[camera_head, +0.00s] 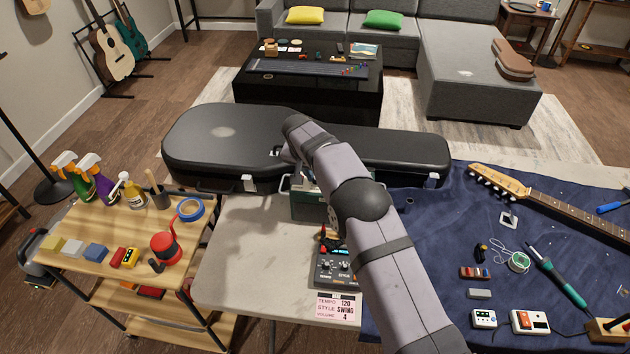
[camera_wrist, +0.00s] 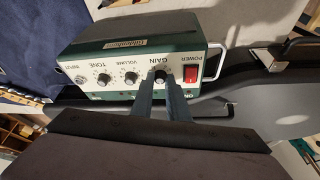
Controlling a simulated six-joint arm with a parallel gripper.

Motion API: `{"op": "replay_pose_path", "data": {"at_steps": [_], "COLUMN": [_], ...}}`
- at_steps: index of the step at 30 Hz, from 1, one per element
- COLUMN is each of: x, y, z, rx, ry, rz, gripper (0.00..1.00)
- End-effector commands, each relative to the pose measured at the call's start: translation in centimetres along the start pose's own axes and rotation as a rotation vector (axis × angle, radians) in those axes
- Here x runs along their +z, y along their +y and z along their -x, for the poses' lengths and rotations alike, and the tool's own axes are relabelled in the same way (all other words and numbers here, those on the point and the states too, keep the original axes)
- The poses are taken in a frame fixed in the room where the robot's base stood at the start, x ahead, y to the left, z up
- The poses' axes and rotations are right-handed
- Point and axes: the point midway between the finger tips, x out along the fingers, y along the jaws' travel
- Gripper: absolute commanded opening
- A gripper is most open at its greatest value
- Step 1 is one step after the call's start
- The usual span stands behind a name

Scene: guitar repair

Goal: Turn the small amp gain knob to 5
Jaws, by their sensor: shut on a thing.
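The small green amp (camera_head: 305,207) stands on the worktable behind the drum machine, largely hidden by my arm in the head view. In the wrist view the amp (camera_wrist: 120,42) appears upside down, with a pale panel marked POWER, GAIN, VOLUME, TONE and INPUT. The dark gain knob (camera_wrist: 161,71) sits between the fingertips of my gripper (camera_wrist: 159,80), which is shut on it. The knob's pointer and scale are too small and covered to read.
A red power switch (camera_wrist: 191,73) sits close beside the gain knob, and the volume knob (camera_wrist: 131,79) on its other side. A drum machine (camera_head: 336,268) and a pink note card (camera_head: 338,307) lie in front of the amp. A black guitar case (camera_head: 225,140) lies behind.

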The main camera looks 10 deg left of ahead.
Motion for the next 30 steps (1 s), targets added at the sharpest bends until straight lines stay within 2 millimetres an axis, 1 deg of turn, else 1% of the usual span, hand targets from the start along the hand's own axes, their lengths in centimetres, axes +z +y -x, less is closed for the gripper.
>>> {"op": "replay_pose_path", "data": {"at_steps": [9,10,11,12,23,26,30], "x": [0.0,0.0,0.0,0.0,0.0,0.0,0.0], "y": [0.0,0.0,0.0,0.0,0.0,-0.1,-0.1], "z": [0.0,0.0,0.0,0.0,0.2,0.8,2.1], "rx": [0.005,0.005,0.005,0.005,0.004,0.003,0.002], "ry": [-0.001,-0.001,-0.001,-0.001,0.0,0.001,0.001], "rz": [-0.01,-0.01,-0.01,-0.009,-0.009,-0.009,-0.009], "gripper": [0.0,0.21,0.29,0.33,0.33,0.33,0.33]}}
